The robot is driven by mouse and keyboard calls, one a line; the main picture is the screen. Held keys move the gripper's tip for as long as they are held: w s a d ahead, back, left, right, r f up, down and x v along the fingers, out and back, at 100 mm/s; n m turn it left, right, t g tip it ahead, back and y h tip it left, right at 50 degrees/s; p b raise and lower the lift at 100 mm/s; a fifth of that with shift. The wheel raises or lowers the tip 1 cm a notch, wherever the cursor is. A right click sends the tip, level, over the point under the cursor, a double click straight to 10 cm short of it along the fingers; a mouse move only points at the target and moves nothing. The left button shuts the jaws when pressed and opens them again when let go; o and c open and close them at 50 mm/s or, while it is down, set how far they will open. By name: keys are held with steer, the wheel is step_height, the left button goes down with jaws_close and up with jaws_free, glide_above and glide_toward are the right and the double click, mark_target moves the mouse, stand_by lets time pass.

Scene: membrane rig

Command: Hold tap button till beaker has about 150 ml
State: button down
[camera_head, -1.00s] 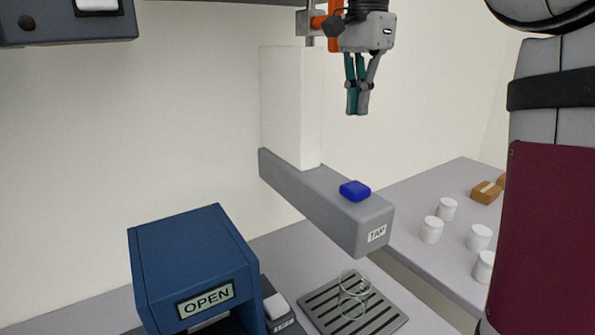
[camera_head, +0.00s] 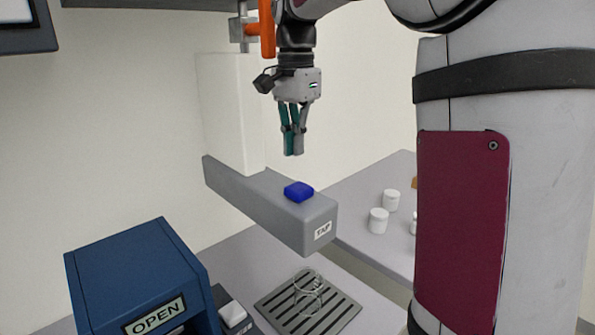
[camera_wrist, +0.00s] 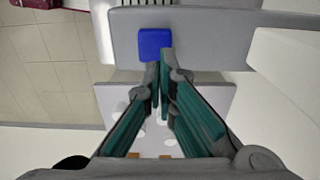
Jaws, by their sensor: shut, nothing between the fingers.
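The blue tap button (camera_head: 298,191) sits on top of the grey tap arm (camera_head: 262,203), near its front end marked TAP. It also shows in the wrist view (camera_wrist: 155,43), just beyond my fingertips. My gripper (camera_head: 293,153) is shut and empty, pointing down above the button with a visible gap. The clear glass beaker (camera_head: 308,291) stands on the slotted drip tray (camera_head: 268,302) below the tap's end. I cannot make out any water in it or read a level.
A blue box marked OPEN (camera_head: 135,270) stands at the left front, with a light switch-like button (camera_head: 232,314) beside it. White jars (camera_head: 378,221) stand on the side table at right, partly hidden behind my arm. An orange part (camera_head: 267,28) hangs above the tap.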

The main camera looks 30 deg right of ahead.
mark_target(296, 186)
step_height(296, 186, down, 7)
steer(key=shift+r+p, duration=0.2)
steer(key=shift+p, duration=0.4)
steer(key=shift+f, duration=1.05)
stand_by(6.0)
